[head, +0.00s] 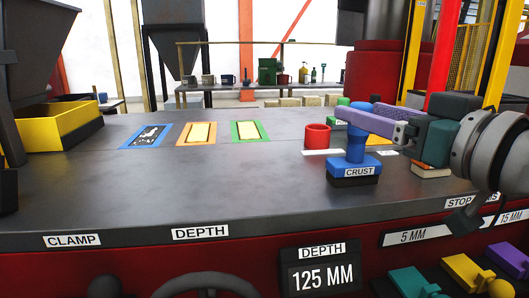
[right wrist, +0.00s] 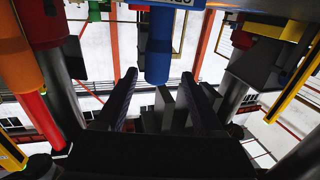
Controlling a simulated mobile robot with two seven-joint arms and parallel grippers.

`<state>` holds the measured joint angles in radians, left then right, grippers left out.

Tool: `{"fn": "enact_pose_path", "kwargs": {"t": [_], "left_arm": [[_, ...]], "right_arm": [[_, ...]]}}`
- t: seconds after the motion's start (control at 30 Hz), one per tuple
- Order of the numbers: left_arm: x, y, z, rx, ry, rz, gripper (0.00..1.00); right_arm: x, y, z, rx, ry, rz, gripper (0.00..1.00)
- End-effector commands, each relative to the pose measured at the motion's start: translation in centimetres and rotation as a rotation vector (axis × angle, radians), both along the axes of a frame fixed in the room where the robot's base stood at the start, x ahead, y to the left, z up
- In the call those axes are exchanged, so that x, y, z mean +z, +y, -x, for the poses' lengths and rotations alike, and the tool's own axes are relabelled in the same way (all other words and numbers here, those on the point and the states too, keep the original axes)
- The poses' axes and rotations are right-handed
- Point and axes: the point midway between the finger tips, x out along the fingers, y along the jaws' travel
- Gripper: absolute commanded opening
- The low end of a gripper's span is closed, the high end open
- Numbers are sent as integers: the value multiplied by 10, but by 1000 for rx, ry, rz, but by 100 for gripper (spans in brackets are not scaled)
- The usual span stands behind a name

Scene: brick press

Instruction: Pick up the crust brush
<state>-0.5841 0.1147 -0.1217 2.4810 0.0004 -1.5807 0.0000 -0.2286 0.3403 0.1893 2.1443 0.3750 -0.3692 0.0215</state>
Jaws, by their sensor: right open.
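The crust brush (head: 353,172) stands upright on the grey table, right of centre in the head view. It has a dark base, a blue block labelled CRUST and an upright blue handle. My right gripper (head: 352,117) reaches in from the right, level with the upper handle, and one purple-grey finger crosses in front of it. In the right wrist view the two fingers (right wrist: 160,74) are apart, with the blue handle (right wrist: 159,45) showing between their tips. I cannot tell whether either finger touches it. My left gripper is not in view.
A red cup (head: 317,136) stands just left of the brush. Blue (head: 128,145), orange (head: 183,141) and green (head: 236,138) framed slots and a yellow bin (head: 45,132) are further left. The table's front middle is clear.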

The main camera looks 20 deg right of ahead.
Motion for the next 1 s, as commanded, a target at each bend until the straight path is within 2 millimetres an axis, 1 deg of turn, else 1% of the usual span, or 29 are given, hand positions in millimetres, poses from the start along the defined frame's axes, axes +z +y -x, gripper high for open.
{"fn": "enact_pose_path", "kwargs": {"t": [0.13,0.3,0.4,0.5,0.7,0.77,1.0], "left_arm": [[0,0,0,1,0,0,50],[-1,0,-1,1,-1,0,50],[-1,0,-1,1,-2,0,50],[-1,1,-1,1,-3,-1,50],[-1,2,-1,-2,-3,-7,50],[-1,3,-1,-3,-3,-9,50],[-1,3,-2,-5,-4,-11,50]], "right_arm": [[-1,-2,-12,0,0,0,70],[-3,-5,-38,0,0,-2,70],[-3,-4,-49,-1,0,-1,70],[-3,-4,-53,0,1,-1,70],[-3,-4,-53,0,2,-1,70],[-3,-4,-53,0,2,-1,64],[-3,-4,-53,0,2,-1,37]]}}
